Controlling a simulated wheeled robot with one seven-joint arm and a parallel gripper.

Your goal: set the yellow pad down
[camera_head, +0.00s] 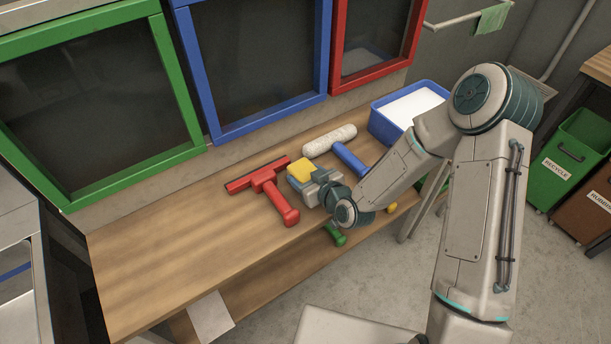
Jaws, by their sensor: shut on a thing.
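The yellow pad (300,169) is at my gripper's fingertips, over the wooden bench (160,245). My gripper (303,180) is shut on it, reaching in from the right. Only part of the pad shows; the gripper covers the rest. I cannot tell whether the pad's underside touches the bench top. A red squeegee (264,181) lies just left of the pad, and a white roller (330,140) with a blue handle (349,158) lies behind and to the right.
A blue tub (379,122) with white contents stands at the bench's right end. Green, blue and red framed dark panels stand behind. A green handle (335,234) and a yellow knob (392,207) show below the front edge. The bench's left part is clear.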

